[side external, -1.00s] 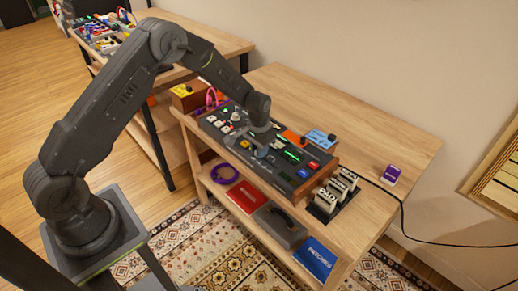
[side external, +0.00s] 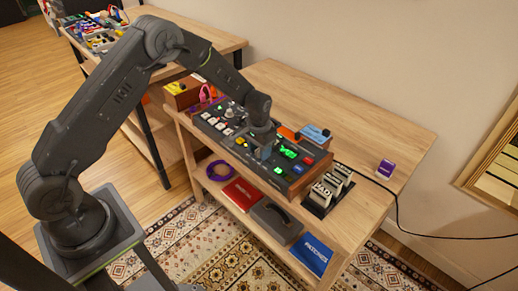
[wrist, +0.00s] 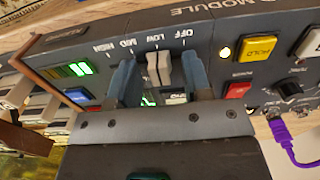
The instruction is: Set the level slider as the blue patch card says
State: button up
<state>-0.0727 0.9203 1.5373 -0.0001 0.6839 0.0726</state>
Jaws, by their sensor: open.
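The level slider's pale grey knob (wrist: 158,68) is in the wrist view, roughly in line with LOW on the upside-down scale OFF, LOW, MID, HIGH. My gripper (wrist: 160,78) is open, with one blue-grey finger on each side of the knob and a gap on both sides. A blue PATCHES booklet or card (side external: 312,255) lies on the lower shelf. Its setting cannot be read from here.
Beside the slider are a yellow HOLD button (wrist: 258,48), a red button (wrist: 237,90), a black knob (wrist: 290,87) and a purple cable plug (wrist: 280,130). Green level lights (wrist: 72,70) glow on the other side. The table's right part is mostly clear around a purple box (side external: 386,169).

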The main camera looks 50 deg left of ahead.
notch_tip(320, 180, up, 14)
dwell(0.6)
jog(key=s+d+r+t, duration=0.2)
jog(key=s+r+t, duration=0.1)
jog(key=s+r, duration=1)
jog(key=s+d+r+t, duration=0.1)
jog(key=s+r+t, duration=0.1)
jog(key=s, duration=1.4)
jog(key=shift+s+d+r+t, duration=0.25)
jog(key=shift+d+r+t, duration=0.1)
jog(key=shift+r, duration=0.3)
dwell(0.6)
